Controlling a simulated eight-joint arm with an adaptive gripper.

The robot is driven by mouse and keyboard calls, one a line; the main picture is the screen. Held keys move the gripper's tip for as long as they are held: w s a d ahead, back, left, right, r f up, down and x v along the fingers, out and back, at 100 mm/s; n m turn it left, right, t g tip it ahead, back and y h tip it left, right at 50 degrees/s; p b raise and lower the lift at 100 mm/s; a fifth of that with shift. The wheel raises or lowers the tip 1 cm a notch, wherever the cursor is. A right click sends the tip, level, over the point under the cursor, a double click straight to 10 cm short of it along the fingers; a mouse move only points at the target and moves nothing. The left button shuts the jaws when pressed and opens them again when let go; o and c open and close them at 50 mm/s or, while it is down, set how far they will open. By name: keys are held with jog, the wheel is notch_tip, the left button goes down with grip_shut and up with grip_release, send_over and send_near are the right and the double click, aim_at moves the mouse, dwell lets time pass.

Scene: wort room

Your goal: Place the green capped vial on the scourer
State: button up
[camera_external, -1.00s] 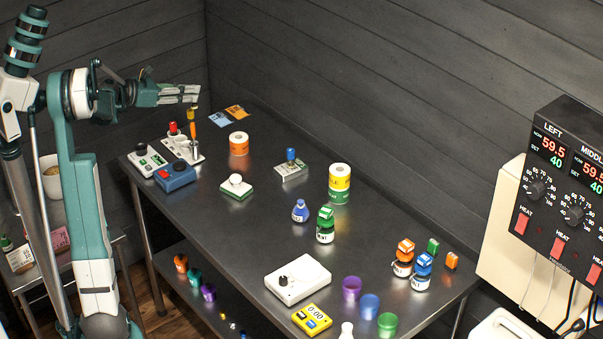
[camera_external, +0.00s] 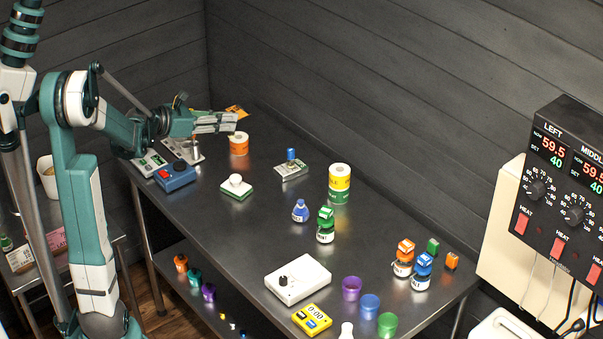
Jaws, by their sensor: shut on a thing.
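A white box (camera_external: 298,278), yellow timer (camera_external: 312,319) and coloured cups (camera_external: 369,306) are nearer.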

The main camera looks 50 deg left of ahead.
aim_at(230, 135)
jog(key=shift+s+d+f, duration=0.1)
jog(key=shift+d+f, duration=0.1)
jog(key=shift+f, duration=0.65)
jog(key=shift+w+d+f, duration=0.1)
jog(key=shift+d+f, duration=0.05)
jog(key=shift+f, duration=0.7)
jog(key=shift+s+d+f, duration=0.1)
jog(key=shift+d+f, duration=0.1)
jog(key=shift+f, duration=0.65)
jog(key=shift+f, duration=0.15)
jog(key=shift+f+b, duration=0.65)
jog(key=shift+f, duration=2.35)
jog(key=shift+f+b, duration=0.4)
jog(key=shift+f, duration=1.45)
jog(key=shift+f, duration=0.1)
